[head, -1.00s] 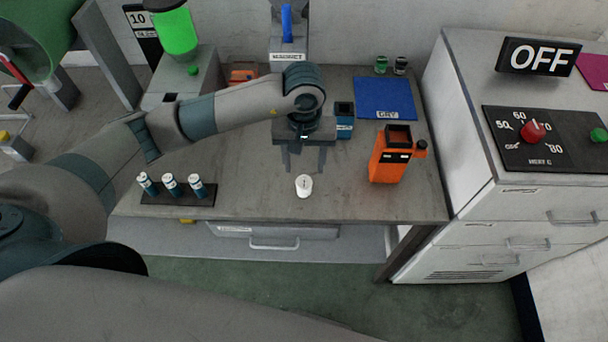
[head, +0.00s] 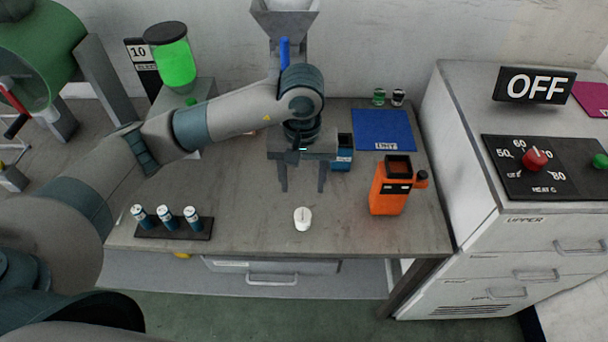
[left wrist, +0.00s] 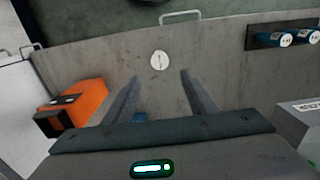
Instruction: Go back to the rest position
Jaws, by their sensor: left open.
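My left gripper (head: 303,190) hangs over the middle of the bench with its fingers apart and nothing between them. In the left wrist view its two fingers (left wrist: 160,85) show spread and empty. A small white round piece (head: 303,219) stands on the bench just in front of the fingers, apart from them; it also shows in the left wrist view (left wrist: 159,61) beyond the fingertips. My right gripper is in neither view.
An orange device (head: 390,188) stands right of the gripper, with a blue mat (head: 384,130) behind it. A dark rack (head: 172,230) with 3 blue-white cylinders is at the left front. A cabinet (head: 480,220) with an OFF sign bounds the right side. A hopper machine stands behind my arm.

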